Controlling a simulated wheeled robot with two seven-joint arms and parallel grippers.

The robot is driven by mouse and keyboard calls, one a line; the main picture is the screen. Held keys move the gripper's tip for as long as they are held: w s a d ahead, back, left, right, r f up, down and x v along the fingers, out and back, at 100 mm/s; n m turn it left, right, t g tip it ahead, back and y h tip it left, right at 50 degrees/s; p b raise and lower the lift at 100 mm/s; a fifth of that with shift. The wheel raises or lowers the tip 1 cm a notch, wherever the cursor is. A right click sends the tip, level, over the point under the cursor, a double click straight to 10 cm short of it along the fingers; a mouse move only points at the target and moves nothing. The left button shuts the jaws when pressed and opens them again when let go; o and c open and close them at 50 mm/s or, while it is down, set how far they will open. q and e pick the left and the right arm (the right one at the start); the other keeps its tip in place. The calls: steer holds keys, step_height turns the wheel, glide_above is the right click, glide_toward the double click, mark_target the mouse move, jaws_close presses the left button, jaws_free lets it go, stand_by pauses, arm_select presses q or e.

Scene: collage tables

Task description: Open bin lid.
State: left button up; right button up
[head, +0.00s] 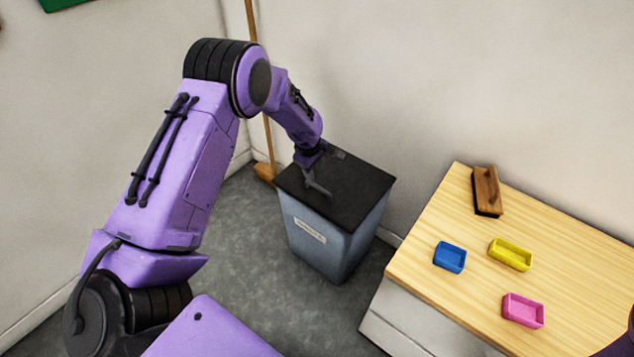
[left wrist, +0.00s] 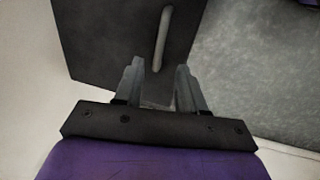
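A grey-blue bin (head: 328,240) with a label on its front stands on the floor by the wall. Its dark lid (head: 358,190) lies flat and shut on top; the lid also fills the upper left of the left wrist view (left wrist: 100,45). A light grey bar handle (left wrist: 162,38) runs along the lid. My left gripper (head: 313,180) is over the lid near the handle. In the left wrist view its two fingers (left wrist: 159,78) are apart, with the handle's near end showing in the gap just beyond the tips. Contact cannot be told. My right gripper is out of view.
A wooden table (head: 440,220) stands right of the bin, holding a brown block with a handle (head: 487,191) and blue (head: 450,257), yellow (head: 510,254) and pink (head: 523,310) trays. A broom (head: 266,172) leans behind the bin. Floor in front is clear.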

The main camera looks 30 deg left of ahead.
mark_target(318, 186)
arm_select(q)
steer(key=f, duration=0.2)
steer(key=w+f, duration=0.1)
steer(key=f, duration=0.4)
steer(key=shift+w+f+b, duration=0.25)
steer(key=shift+f+b, duration=0.05)
steer(key=shift+f, duration=0.05)
jaws_close()
